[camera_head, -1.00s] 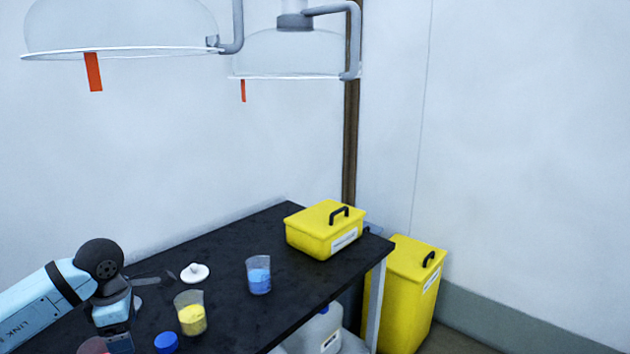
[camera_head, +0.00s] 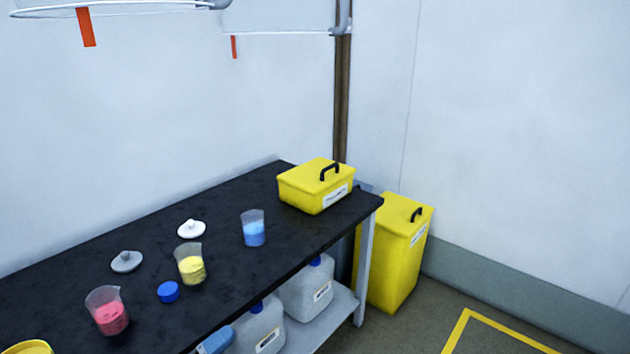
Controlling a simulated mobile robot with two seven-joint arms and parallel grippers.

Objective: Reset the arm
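Neither gripper shows clearly in the head view now. A small light-blue and grey piece (camera_head: 216,341) at the bottom edge, in front of the table, may be part of my arm; I cannot tell. The black table (camera_head: 60,285) runs along the wall. On it stand a beaker of red liquid (camera_head: 107,311), a beaker of yellow liquid (camera_head: 190,265) and a beaker of blue liquid (camera_head: 253,229). A blue cap (camera_head: 168,292), a grey lid (camera_head: 127,262) and a white lid (camera_head: 191,229) lie among them.
A yellow box with a black handle (camera_head: 314,187) sits at the table's far right end. A tall yellow bin (camera_head: 395,260) stands on the floor beyond it. White jugs (camera_head: 304,292) stand on the lower shelf. The floor at the right is clear, with yellow marking (camera_head: 458,330).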

